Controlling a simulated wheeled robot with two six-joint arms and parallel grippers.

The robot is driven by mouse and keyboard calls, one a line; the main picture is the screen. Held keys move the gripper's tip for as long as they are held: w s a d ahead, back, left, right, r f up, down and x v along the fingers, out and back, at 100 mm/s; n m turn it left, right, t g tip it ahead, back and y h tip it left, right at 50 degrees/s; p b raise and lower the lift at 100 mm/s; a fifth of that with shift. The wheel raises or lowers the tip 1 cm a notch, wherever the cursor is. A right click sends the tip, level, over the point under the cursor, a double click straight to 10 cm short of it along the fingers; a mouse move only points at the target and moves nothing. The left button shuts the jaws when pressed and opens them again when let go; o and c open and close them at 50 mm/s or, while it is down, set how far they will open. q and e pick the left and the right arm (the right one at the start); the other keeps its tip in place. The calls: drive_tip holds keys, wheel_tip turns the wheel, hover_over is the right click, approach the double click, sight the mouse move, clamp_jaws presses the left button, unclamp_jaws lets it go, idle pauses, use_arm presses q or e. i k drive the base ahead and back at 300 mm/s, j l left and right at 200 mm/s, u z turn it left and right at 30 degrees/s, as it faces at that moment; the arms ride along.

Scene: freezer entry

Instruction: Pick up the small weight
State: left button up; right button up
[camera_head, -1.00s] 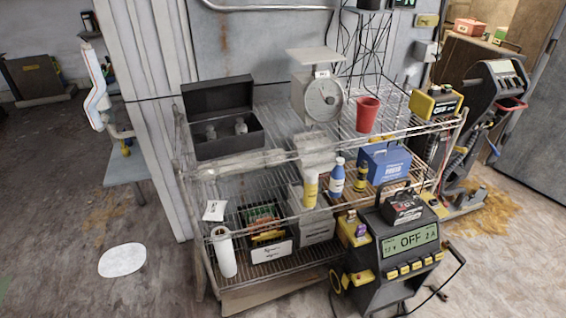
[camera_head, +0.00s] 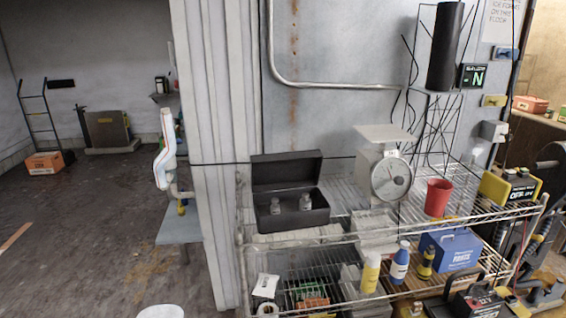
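An open black case (camera_head: 290,222) stands on the top shelf of the wire rack, its lid raised at the back. Two small metallic weights sit inside it, a left one (camera_head: 275,206) and a right one (camera_head: 305,202). They look close in size, and I cannot tell surely which is smaller. A white dial scale (camera_head: 390,180) with a flat pan stands to the right of the case. Neither of my grippers is in view.
A red cup (camera_head: 438,198) and a yellow-black device (camera_head: 510,187) stand right of the scale. A ribbed wall edge (camera_head: 215,150) rises left of the rack. Open floor (camera_head: 80,220) lies at the left.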

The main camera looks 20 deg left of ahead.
sight(275, 208)
drive_tip(key=j+z, duration=0.2)
drive_tip(key=j, duration=0.35)
drive_tip(key=i+j+z, duration=0.2)
drive_tip(key=j, duration=0.4)
drive_tip(key=k+j+z, duration=0.2)
drive_tip(key=j, duration=0.35)
drive_tip(key=j+z, duration=0.2)
drive_tip(key=j, duration=0.35)
drive_tip(key=k+j+z, duration=0.15)
drive_tip(key=j, duration=0.4)
drive_tip(key=j+z, duration=0.2)
drive_tip(key=j, duration=0.35)
drive_tip(key=k, duration=0.05)
